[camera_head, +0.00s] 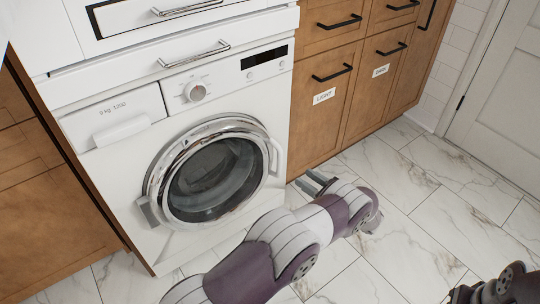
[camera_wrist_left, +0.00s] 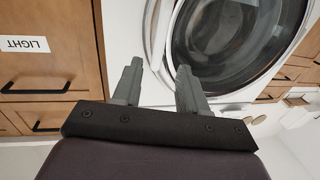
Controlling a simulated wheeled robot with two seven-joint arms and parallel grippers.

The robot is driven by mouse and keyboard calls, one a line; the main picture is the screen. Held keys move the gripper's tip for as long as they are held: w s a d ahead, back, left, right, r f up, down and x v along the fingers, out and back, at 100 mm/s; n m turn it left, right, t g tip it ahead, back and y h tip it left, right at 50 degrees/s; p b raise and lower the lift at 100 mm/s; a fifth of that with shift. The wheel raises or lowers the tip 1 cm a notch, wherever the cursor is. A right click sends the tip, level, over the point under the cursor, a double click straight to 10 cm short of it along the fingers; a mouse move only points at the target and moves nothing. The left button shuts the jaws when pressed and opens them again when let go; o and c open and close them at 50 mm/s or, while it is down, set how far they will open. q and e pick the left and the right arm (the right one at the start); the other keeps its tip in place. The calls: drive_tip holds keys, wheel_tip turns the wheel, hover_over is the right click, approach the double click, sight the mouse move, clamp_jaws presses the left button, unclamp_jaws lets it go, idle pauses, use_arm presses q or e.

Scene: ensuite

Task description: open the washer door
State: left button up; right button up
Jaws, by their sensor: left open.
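The washer (camera_head: 115,160) is white, and its round door (camera_head: 160,165) with a chrome ring and dark glass looks shut. The door's pale handle (camera_head: 277,157) is on its right side, with a grey hinge at its lower left. My left gripper (camera_head: 312,180) is open and empty, to the right of the handle and a little lower, in front of the wooden cabinet. In the left wrist view, upside down, the gripper (camera_wrist_left: 160,70) has its two fingers spread toward the washer. The handle (camera_wrist_left: 152,25) shows just beyond the fingertips, apart from them as far as I can tell.
Wooden cabinets (camera_head: 325,125) with black handles and labels stand right of the washer; another wooden cabinet (camera_head: 45,185) is at left. A drawer with a chrome handle (camera_head: 195,54) is above the door. The marble floor (camera_head: 400,225) in front is clear. Part of my right arm shows at bottom right.

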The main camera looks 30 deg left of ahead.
sight(281, 163)
use_arm(q)
drive_tip(key=a+b, duration=0.1)
drive_tip(key=a, duration=0.2)
drive_tip(key=w+a+b, duration=0.1)
drive_tip(key=a, duration=0.3)
drive_tip(key=w+a+b, duration=0.1)
drive_tip(key=a, duration=0.2)
drive_tip(key=shift+a+f, duration=0.1)
drive_tip(key=shift+a, duration=0.2)
drive_tip(key=shift+w+a+b, duration=0.1)
drive_tip(key=shift+a+b, duration=0.2)
drive_tip(key=shift+a, duration=0.05)
clamp_jaws()
